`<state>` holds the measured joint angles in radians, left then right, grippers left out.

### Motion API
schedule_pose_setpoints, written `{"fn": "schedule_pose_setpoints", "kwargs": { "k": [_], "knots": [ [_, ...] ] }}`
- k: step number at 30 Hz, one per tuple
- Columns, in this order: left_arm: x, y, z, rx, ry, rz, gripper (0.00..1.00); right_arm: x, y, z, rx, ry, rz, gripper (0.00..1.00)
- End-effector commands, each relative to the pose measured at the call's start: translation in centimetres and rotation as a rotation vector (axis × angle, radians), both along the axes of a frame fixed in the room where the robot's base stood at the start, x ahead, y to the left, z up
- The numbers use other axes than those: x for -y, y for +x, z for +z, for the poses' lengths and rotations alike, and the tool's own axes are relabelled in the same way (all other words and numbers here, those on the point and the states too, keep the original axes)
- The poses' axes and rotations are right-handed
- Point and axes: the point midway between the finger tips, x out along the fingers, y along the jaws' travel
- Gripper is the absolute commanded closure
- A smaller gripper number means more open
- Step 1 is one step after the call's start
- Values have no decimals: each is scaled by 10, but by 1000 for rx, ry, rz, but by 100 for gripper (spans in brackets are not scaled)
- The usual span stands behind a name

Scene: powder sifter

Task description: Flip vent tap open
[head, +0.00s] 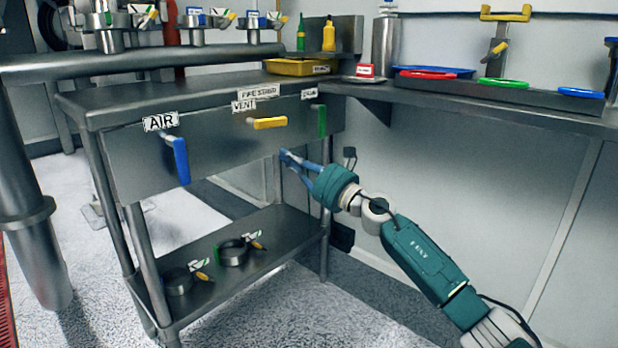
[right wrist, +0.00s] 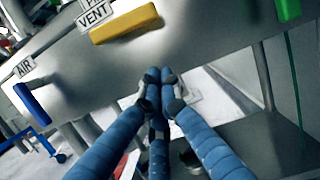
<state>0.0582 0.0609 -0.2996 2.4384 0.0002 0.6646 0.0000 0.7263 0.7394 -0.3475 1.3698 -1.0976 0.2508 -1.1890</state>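The vent tap has a yellow handle (head: 269,123) on the steel front panel, beside the VENT label (head: 244,106). The handle lies about level, pointing sideways. In the right wrist view the yellow handle (right wrist: 124,24) is above and left of my fingers. My right gripper (head: 285,155) is just below and right of the handle in the head view, apart from it. In the right wrist view its blue fingers (right wrist: 160,76) come together at the tips, with nothing held between them. My left gripper is not in view.
A blue AIR handle (head: 181,160) hangs down at the left of the panel, and a green handle (head: 322,121) hangs down at the right. The bench's lower shelf (head: 285,235) bears metal rings. Coloured rings (head: 503,83) lie on the right-hand shelf. Space before the panel is free.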

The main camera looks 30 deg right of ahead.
Motion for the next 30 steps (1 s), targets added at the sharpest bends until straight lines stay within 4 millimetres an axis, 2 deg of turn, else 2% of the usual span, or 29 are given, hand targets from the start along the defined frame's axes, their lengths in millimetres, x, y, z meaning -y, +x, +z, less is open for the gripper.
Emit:
{"fn": "schedule_pose_setpoints", "kwargs": {
  "k": [6,13,19,30],
  "knots": [
    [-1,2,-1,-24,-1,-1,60,12,-37,-7,-2,-2,1,100],
    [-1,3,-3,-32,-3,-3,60,22,-67,-14,0,0,1,100],
    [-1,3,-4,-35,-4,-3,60,25,-76,-16,2,0,2,100],
    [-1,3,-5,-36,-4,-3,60,25,-76,-16,2,0,1,100]
  ]
}}
